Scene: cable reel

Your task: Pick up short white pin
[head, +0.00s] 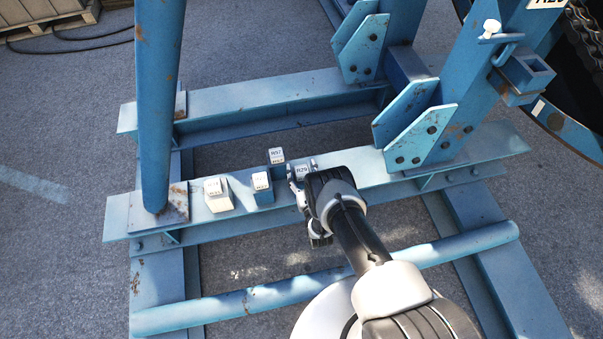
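A short white block (217,195) with a label on its top stands on the near blue beam, left of my gripper. It may be the short white pin; I cannot tell for sure. My gripper (302,171) is over the same beam, to the right of this block and apart from it. A labelled block (300,170) shows at my fingertips, seemingly between the fingers. Whether the fingers touch it cannot be told. The wrist hides part of the beam and the lower part of the fingers.
A blue block (262,188) and a smaller labelled block (277,157) stand between the white block and my gripper. A blue post (158,110) rises at left. Bolted blue plates (420,135) stand at right. A white knob (490,29) sits on the upright.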

